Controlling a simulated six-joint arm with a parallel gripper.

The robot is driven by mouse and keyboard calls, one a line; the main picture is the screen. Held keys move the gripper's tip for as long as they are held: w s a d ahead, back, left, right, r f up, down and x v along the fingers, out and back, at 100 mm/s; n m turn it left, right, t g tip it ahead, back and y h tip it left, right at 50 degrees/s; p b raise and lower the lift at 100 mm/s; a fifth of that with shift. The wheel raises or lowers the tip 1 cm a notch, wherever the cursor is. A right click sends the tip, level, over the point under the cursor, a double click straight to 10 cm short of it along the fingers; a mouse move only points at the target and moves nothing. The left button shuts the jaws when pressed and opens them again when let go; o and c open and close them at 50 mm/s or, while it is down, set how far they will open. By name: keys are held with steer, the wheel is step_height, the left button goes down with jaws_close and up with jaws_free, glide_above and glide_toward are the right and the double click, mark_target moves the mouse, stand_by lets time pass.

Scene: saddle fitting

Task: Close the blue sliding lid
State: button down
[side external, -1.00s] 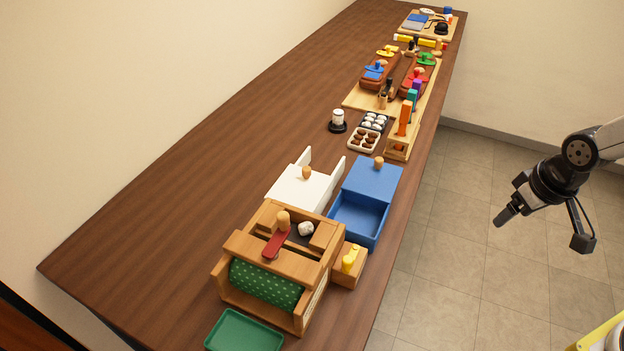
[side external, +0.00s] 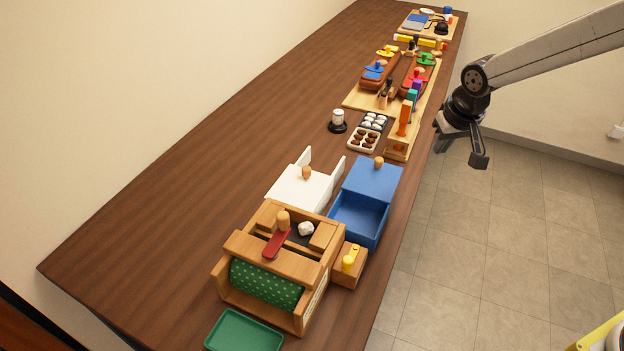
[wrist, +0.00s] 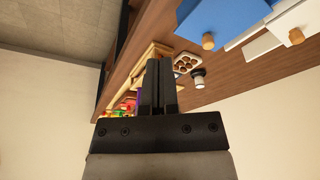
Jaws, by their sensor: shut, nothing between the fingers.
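The blue box (side external: 356,226) stands near the right edge of the table, its front part open and empty. Its blue sliding lid (side external: 372,180) covers the back part and has a round wooden knob (side external: 379,162) near its far end. In the wrist view the blue lid (wrist: 215,18) and its knob (wrist: 208,41) show at the top. My gripper (side external: 457,145) is off the table's right side, up and to the right of the blue box, apart from it. In the wrist view my gripper's fingers (wrist: 158,85) are together and empty.
A white box (side external: 298,190) with a knob stands left of the blue one. A wooden box with green cloth (side external: 266,283) is in front. A small wooden block with a yellow piece (side external: 349,262) sits beside it. Trays of small pieces (side external: 364,139) and a wooden rack (side external: 398,148) lie behind.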

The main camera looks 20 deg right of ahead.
mark_target(362, 188)
steer(key=w+a+m, duration=0.1)
steer(key=w+a, duration=0.1)
steer(key=w, duration=0.4)
steer(key=w+a+m, duration=0.1)
steer(key=w+a, duration=0.2)
steer(key=w, duration=0.4)
steer(key=shift+w+a+f+t+h, duration=0.15)
steer(key=shift+w+a+t+h, duration=0.1)
steer(key=shift+a+t+h, duration=0.15)
steer(key=shift+f, duration=0.15)
steer(key=x, duration=1)
steer(key=shift+s+a, duration=0.3)
steer(key=shift+s, duration=0.65)
steer(key=shift+s+a, duration=0.25)
steer(key=shift+s, duration=0.7)
steer(key=s+a, duration=0.7)
steer(key=shift+s+a, duration=0.3)
steer(key=shift+s, duration=0.1)
